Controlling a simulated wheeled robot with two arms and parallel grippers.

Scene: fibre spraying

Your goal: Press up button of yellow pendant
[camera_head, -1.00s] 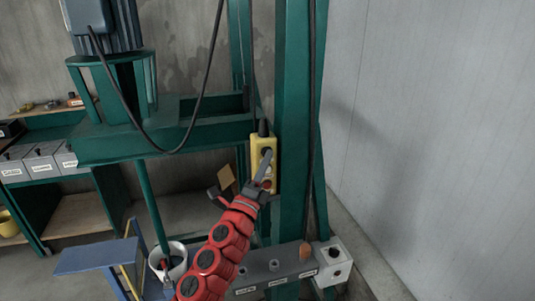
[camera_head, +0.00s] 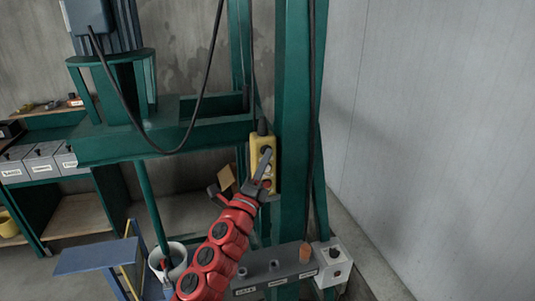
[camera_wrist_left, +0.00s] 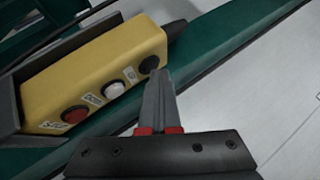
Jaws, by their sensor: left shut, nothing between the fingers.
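The yellow pendant (camera_head: 258,143) hangs on the green column in the head view. In the left wrist view the pendant (camera_wrist_left: 95,72) lies slanted, with a black button (camera_wrist_left: 149,64) at its upper end, a white button (camera_wrist_left: 114,90) in the middle and a red button (camera_wrist_left: 75,114) at the lower end. My left gripper (camera_head: 266,153) is shut and empty in front of the pendant. Its fingertips (camera_wrist_left: 158,74) are at the lower right edge of the black button; I cannot tell whether they touch it. My right gripper is not in view.
The green machine column (camera_head: 293,120) stands behind the pendant. A dark cable (camera_head: 204,85) hangs to the left. A white bucket (camera_head: 168,258), a blue stand (camera_head: 97,257) and a grey control box (camera_head: 334,262) are lower down. Open floor and a pale wall (camera_head: 430,120) lie to the right.

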